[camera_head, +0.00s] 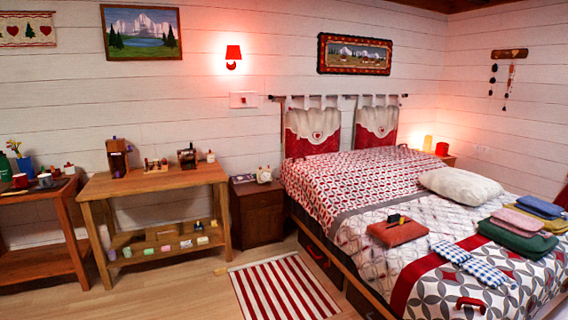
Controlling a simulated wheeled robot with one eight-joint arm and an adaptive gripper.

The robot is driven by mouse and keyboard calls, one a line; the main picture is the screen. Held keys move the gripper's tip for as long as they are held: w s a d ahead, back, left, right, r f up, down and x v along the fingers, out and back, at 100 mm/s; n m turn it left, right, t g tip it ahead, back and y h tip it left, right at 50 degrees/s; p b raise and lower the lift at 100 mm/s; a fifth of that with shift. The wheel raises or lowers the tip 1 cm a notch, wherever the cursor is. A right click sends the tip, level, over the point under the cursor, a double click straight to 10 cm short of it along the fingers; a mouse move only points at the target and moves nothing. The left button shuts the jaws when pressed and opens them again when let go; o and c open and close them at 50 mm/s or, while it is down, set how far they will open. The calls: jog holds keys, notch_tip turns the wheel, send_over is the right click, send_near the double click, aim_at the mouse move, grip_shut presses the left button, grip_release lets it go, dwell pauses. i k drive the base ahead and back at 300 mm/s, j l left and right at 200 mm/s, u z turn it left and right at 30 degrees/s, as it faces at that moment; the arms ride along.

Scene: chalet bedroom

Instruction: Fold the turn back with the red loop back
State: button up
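A red loop (470,302) lies at the front of the bed, close to the bottom edge of the picture. It sits on a grey and white cloth with a ring pattern (440,290), which looks like the turn back. A red band borders this cloth on its left. The cloth lies flat over the near end of the bed, and its front edge is partly cut off by the picture. My gripper is not in view, and nothing touches the loop.
On the bed lie a folded red cloth (397,232) with a small dark object on it, checked blue cloths (470,262), a stack of folded towels (517,236) and a white pillow (460,187). A striped rug (283,287) covers floor left of the bed. A wooden table (150,185) stands farther left.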

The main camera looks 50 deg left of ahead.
aim_at(293, 172)
jog(key=u, duration=1.55)
jog(key=i+j+u, duration=0.25)
jog(key=i, duration=0.25)
jog(key=i+u, duration=0.25)
jog(key=i, duration=1.1)
jog(key=i+u, duration=0.15)
jog(key=i, duration=1.55)
jog(key=i+u, duration=0.15)
jog(key=i, duration=0.7)
